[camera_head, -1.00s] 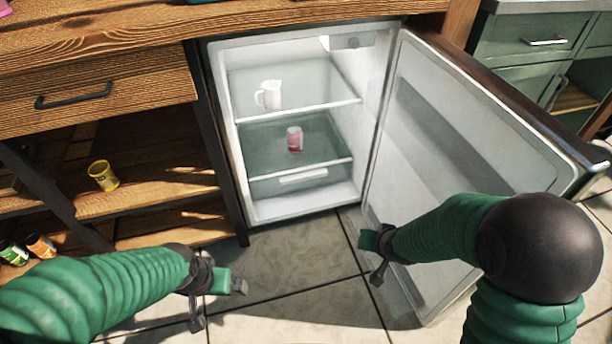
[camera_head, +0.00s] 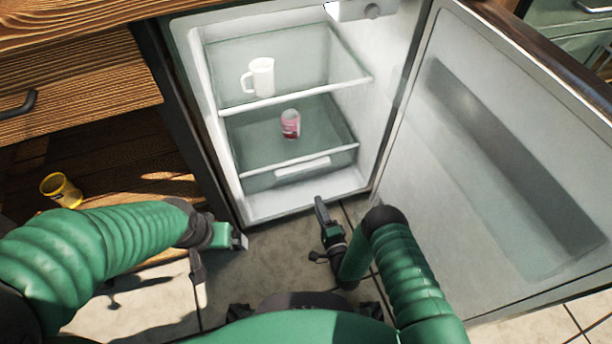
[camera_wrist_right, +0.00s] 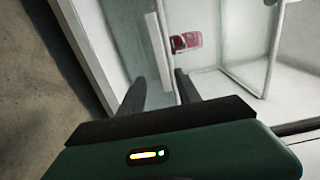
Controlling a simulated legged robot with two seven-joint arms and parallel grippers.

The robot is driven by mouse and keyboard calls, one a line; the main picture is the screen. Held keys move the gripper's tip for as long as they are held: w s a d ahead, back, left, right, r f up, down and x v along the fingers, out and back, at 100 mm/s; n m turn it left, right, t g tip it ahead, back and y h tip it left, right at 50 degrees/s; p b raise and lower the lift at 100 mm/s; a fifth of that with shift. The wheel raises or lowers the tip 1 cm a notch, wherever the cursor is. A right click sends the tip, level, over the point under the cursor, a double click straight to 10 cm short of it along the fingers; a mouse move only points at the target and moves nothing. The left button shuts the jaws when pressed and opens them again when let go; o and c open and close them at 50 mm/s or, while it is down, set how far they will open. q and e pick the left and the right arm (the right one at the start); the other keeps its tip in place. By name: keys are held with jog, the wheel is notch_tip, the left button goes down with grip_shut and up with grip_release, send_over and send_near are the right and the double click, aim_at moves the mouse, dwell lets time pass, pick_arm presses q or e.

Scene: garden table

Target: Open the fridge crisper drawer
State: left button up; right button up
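The fridge (camera_head: 290,203) stands open. Its crisper drawer (camera_head: 262,180) is the clear bin at the bottom, with a pale handle strip (camera_head: 302,167) on its front; it looks closed. My right gripper (camera_head: 322,227) is in front of and below the drawer, apart from it. In the right wrist view its two fingers (camera_wrist_right: 160,85) are spread with nothing between them, pointing toward the handle strip (camera_wrist_right: 155,45). My left gripper (camera_head: 220,258) is left of it, low before the cabinet, with its fingers apart and empty.
The fridge door (camera_head: 480,170) is swung wide to the right. A white mug (camera_head: 262,76) stands on the upper shelf and a pink-red can (camera_head: 290,124) above the drawer. Tiled floor is clear before the fridge.

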jog(key=b+x, duration=0.7)
jog(key=x, duration=0.6)
jog(key=shift+w, duration=0.15)
jog(key=shift+a+f, duration=0.1)
jog(key=shift+c, duration=0.4)
jog(key=c, duration=0.7)
jog(key=shift+f, duration=0.1)
grip_shut()
